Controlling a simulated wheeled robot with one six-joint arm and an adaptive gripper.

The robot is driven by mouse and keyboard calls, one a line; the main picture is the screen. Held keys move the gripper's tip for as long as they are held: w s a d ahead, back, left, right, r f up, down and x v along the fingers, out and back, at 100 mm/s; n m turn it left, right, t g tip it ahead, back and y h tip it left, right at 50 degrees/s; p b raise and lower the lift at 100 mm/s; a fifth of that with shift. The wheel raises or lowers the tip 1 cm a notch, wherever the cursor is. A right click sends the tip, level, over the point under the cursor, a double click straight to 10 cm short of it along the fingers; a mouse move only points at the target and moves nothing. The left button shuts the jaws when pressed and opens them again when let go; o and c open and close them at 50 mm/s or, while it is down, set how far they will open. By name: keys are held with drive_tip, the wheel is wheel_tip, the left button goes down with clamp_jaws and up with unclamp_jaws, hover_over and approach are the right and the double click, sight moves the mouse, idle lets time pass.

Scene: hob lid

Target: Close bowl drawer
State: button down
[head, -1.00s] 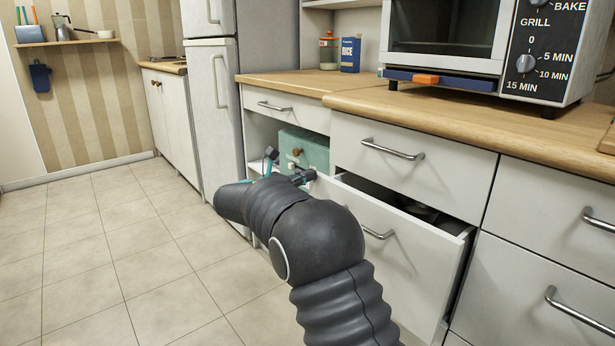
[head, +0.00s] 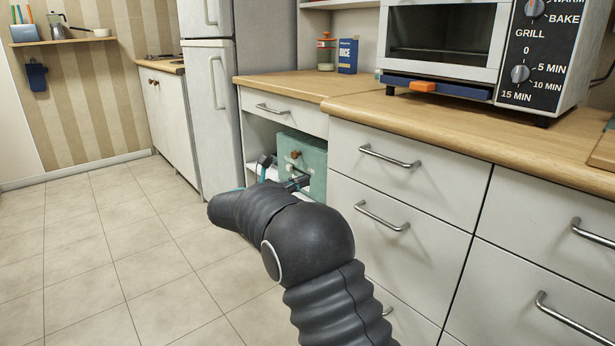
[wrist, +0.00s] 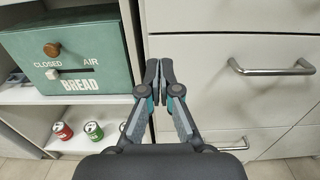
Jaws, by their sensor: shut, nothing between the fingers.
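The bowl drawer (head: 390,235) is the middle drawer under the counter in the head view. Its front is flush with the drawers around it, and its bar handle (head: 382,215) is bare. In the wrist view the drawer front (wrist: 235,85) and its handle (wrist: 272,66) lie to the right of the fingers. My gripper (wrist: 159,66) is shut and empty, its tips by the drawer's left edge; I cannot tell if they touch it. In the head view my gripper (head: 283,172) shows partly behind my arm. The bowls are not visible.
A green bread box (wrist: 75,60) stands on an open shelf left of the drawers, with a red can (wrist: 62,131) and a green can (wrist: 94,130) below. A toaster oven (head: 450,50) sits on the counter. The tiled floor (head: 110,250) at left is clear.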

drive_tip(key=v, duration=0.9)
wheel_tip(320, 180, down, 10)
drive_tip(key=s+m+g+y, duration=0.2)
drive_tip(key=m+y, duration=0.1)
drive_tip(key=s+d+f+m+g+y, duration=0.3)
drive_tip(key=s+d+m+g, duration=0.25)
drive_tip(key=s, duration=0.35)
drive_tip(key=s+d+r+m+y+p, duration=0.1)
drive_tip(key=s+d+r+m+y, duration=0.1)
drive_tip(key=s+d+m, duration=0.4)
drive_tip(key=s+d+r+m+t+y+p, duration=0.1)
drive_tip(key=s+d+r+m+y, duration=0.2)
drive_tip(key=s, duration=1)
drive_tip(key=s+d+r+m+y+p, duration=0.1)
drive_tip(key=s+d+r+m+y, duration=0.1)
drive_tip(key=s+d+r+m, duration=0.4)
drive_tip(key=s+d+m, duration=0.2)
drive_tip(key=s+d, duration=0.2)
drive_tip(key=shift+s+m+y, duration=0.2)
drive_tip(key=shift+m+y, duration=0.15)
drive_tip(key=shift+y, duration=0.05)
drive_tip(key=shift+d+r+t, duration=0.1)
drive_tip(key=shift+d+t, duration=0.15)
